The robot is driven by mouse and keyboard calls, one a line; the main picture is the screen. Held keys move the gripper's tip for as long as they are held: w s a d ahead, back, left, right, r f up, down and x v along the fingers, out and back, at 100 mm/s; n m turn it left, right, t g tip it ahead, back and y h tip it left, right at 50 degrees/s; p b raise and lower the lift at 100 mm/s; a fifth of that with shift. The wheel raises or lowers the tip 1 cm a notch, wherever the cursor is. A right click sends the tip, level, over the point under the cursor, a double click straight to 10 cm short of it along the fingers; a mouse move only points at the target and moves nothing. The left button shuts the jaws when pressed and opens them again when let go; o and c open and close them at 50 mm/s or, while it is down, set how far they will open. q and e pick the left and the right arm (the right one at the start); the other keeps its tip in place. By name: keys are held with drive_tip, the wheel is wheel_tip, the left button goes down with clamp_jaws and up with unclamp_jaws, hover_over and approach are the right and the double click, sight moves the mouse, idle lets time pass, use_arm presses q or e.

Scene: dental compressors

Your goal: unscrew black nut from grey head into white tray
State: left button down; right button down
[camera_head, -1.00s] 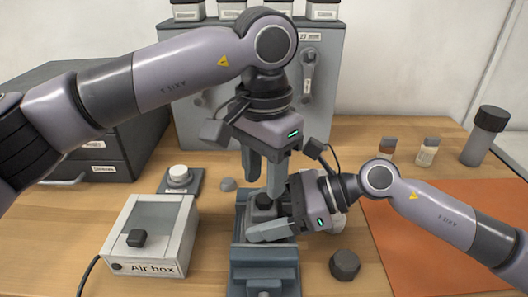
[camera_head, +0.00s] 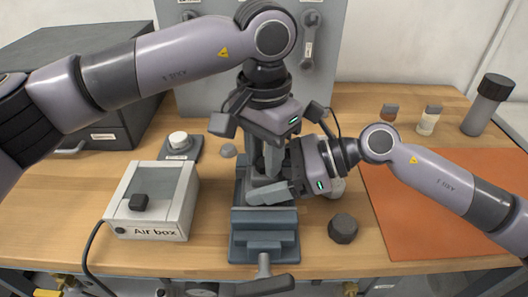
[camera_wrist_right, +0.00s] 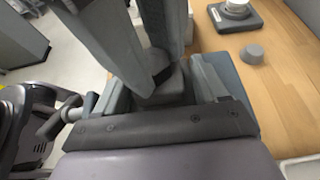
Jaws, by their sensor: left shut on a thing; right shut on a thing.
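The grey head (camera_wrist_right: 168,92) sits at the top of the blue-grey vise (camera_head: 264,226). The small black nut (camera_wrist_right: 160,72) shows on the head in the right wrist view; in the head view the grippers hide it. My left gripper (camera_head: 264,170) points down from above, its fingers shut on the nut. My right gripper (camera_head: 268,190) comes in from the right, its fingers shut around the grey head just above the vise. A pale edge behind the right gripper may be the white tray (camera_head: 338,187); it is mostly hidden.
A white Air box (camera_head: 153,232) stands left of the vise. An orange mat (camera_head: 425,215) covers the right. A grey panel (camera_head: 232,65) stands behind.

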use_arm(q)
drive_tip(key=n, duration=1.3)
drive_tip(key=shift+n, duration=0.3)
drive_tip(key=n, duration=0.4)
drive_tip(key=shift+r+n, duration=0.1)
drive_tip(key=shift+n, duration=0.2)
drive_tip(key=n, duration=0.4)
drive_tip(key=shift+w+n, duration=0.1)
drive_tip(key=shift+n, duration=0.2)
drive_tip(key=n, duration=0.4)
drive_tip(key=shift+n, duration=0.3)
drive_tip(key=n, duration=0.4)
drive_tip(key=shift+n, duration=0.3)
drive_tip(key=n, duration=0.4)
drive_tip(key=shift+n, duration=0.4)
